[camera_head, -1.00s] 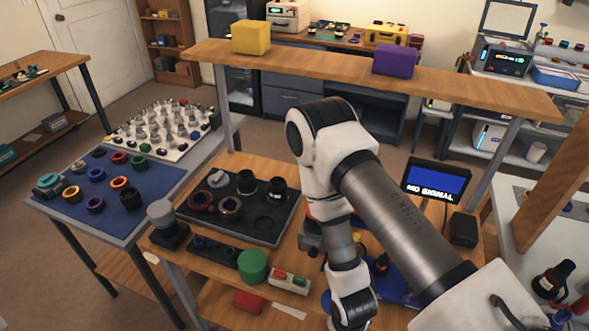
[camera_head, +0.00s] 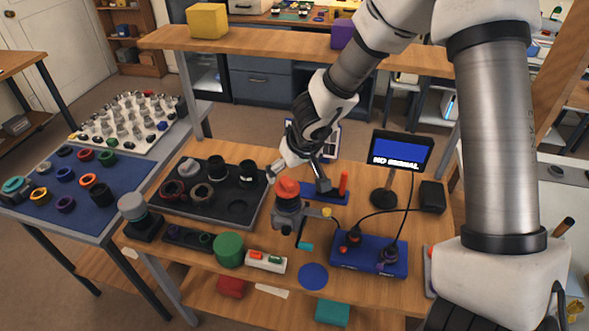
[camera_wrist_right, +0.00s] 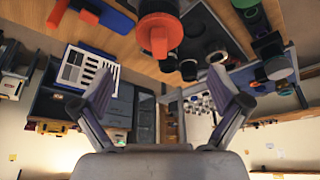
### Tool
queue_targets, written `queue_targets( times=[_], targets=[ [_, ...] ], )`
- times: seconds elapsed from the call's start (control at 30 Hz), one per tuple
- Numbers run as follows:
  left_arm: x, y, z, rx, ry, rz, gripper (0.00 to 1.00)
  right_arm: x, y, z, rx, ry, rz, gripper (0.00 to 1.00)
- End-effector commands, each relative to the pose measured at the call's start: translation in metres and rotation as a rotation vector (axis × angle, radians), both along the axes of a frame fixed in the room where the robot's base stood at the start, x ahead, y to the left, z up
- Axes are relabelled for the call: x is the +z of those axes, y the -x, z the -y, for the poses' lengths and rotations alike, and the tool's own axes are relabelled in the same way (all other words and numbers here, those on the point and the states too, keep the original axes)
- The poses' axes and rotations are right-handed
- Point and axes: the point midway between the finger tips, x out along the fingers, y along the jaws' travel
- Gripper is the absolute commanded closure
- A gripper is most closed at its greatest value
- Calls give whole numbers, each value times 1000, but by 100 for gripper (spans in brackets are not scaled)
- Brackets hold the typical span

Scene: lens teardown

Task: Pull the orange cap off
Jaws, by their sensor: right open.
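The orange cap (camera_head: 287,187) sits on top of a grey cylindrical body (camera_head: 288,221) standing upright near the middle of the wooden bench. My right gripper (camera_head: 297,180) is open, with its fingers spread to the left and right of the cap on its far side. In the right wrist view the cap (camera_wrist_right: 158,35) shows at the top, just beyond and between the open fingertips (camera_wrist_right: 160,86), with nothing held. Whether a finger touches the cap is not clear. My left gripper is not in view.
A black tray (camera_head: 223,207) with dark rings lies left of the body. A blue box (camera_head: 368,257) with cables stands to its right, near a small monitor (camera_head: 402,150). A green cylinder (camera_head: 229,250) and a flat blue disc (camera_head: 313,276) are in front. A wooden shelf (camera_head: 270,42) spans behind.

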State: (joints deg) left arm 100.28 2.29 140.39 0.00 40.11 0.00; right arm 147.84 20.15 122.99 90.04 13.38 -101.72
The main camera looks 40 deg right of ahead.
Motion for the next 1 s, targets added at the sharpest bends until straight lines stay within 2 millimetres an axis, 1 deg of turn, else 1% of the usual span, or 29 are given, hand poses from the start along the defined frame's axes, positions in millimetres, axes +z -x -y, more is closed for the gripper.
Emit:
queue_targets(
  times=[0.03, 0.1, 0.2, 0.3, 0.4, 0.63, 0.67, 0.7, 0.77, 0.8, 0.87, 0.93, 0.97, 1.0],
  targets=[
    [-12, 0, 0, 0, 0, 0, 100, -15, -3, 1, 1, 1, -1, 2],
    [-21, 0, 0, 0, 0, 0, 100, -29, -8, 1, 1, 1, -2, 2],
    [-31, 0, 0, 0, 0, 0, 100, -46, -15, 2, 0, 2, -2, 2],
    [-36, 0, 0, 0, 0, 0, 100, -56, -21, 2, 0, 3, -2, 2],
    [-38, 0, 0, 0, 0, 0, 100, -60, -23, 2, 0, 3, -2, 2],
    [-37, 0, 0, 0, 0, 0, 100, -59, -23, 2, 0, 2, -2, 2],
    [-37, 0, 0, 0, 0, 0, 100, -59, -23, 2, 0, 2, -2, 13],
    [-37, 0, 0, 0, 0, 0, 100, -59, -23, 2, 0, 2, -2, 27],
    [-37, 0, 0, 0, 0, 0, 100, -59, -23, 2, 0, 3, -2, 48],
    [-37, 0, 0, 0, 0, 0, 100, -59, -23, 2, 0, 2, -3, 62],
    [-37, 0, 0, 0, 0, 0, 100, -59, -23, 2, 0, 2, -3, 74],
    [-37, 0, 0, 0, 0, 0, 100, -60, -23, 2, 0, 3, -4, 93],
    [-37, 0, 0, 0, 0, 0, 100, -60, -23, 2, 0, 3, -5, 100],
    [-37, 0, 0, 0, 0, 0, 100, -61, -22, 2, 0, 3, -6, 100]
  ],
)
